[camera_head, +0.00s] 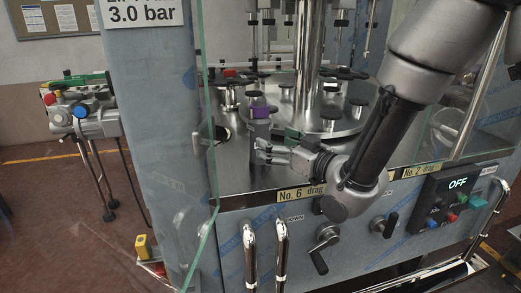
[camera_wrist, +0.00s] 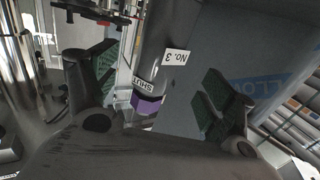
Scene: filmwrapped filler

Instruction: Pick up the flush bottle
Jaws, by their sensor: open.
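A grey upright cylinder with a purple band (camera_head: 263,112) stands on the steel deck, at the front of the round turntable. It looks like the flush bottle, though no label on it can be read. My gripper (camera_head: 268,151) is low in front of it, with its fingers pointing left and apart. In the wrist view my gripper (camera_wrist: 157,97) is open, with a dark green pad on each finger. A purple patch (camera_wrist: 146,106) shows between the fingers, partly hidden by my gripper's body. I see nothing held.
The round steel turntable (camera_head: 325,121) carries several dark-topped fittings and a central column. A glass panel edge (camera_head: 209,170) stands left of my gripper. Handles, a crank (camera_head: 323,245) and a control box (camera_head: 448,203) reading OFF are on the front panel.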

